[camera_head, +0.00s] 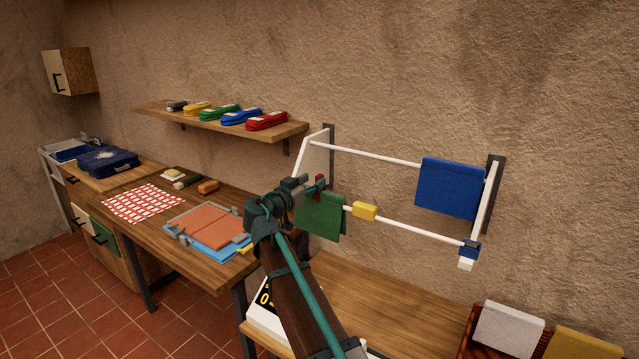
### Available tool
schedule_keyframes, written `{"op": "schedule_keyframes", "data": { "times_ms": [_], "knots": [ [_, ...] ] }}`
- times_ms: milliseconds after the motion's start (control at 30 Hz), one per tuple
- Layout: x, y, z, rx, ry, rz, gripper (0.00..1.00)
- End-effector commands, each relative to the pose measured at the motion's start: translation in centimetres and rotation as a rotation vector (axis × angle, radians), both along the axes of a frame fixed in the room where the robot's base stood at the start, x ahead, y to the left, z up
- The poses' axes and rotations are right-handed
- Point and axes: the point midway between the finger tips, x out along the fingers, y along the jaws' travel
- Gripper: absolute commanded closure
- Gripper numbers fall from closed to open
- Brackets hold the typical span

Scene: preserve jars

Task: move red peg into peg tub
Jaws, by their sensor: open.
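A small red piece, probably the red peg (319,181), shows at the lower rail above the green cloth (320,215). My gripper (317,187) is open at this red piece, with its fingers around or beside it; I cannot tell which. My arm and gripper hide the left part of the lower rail. I cannot clearly identify the peg tub. A white box with a black and yellow label (262,313) stands on the lower bench, partly hidden behind my arm.
A yellow block (364,211) sits on the lower rail, and a blue cloth (449,188) hangs on the upper one. A blue and white piece (468,252) is at the rail's right end. A crate (471,329) with cloths stands at lower right. The bench (385,300) has clear wood.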

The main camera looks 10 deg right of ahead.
Motion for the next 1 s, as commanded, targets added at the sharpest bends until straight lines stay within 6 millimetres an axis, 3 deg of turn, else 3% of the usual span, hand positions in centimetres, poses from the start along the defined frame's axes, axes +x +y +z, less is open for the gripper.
{"op": "schedule_keyframes", "data": {
  "times_ms": [300, 567, 867, 1000],
  "knots": [
    [2.8, -2.9, 0.5, 0.000, 0.001, -0.002, 0.50],
    [2.9, -3.0, 0.3, 0.000, 0.000, 0.000, 0.50],
    [2.9, -3.0, 0.3, 0.000, 0.000, -0.001, 1.00],
    [2.9, -3.0, 0.3, 0.000, 0.000, -0.001, 1.00]
  ]
}}
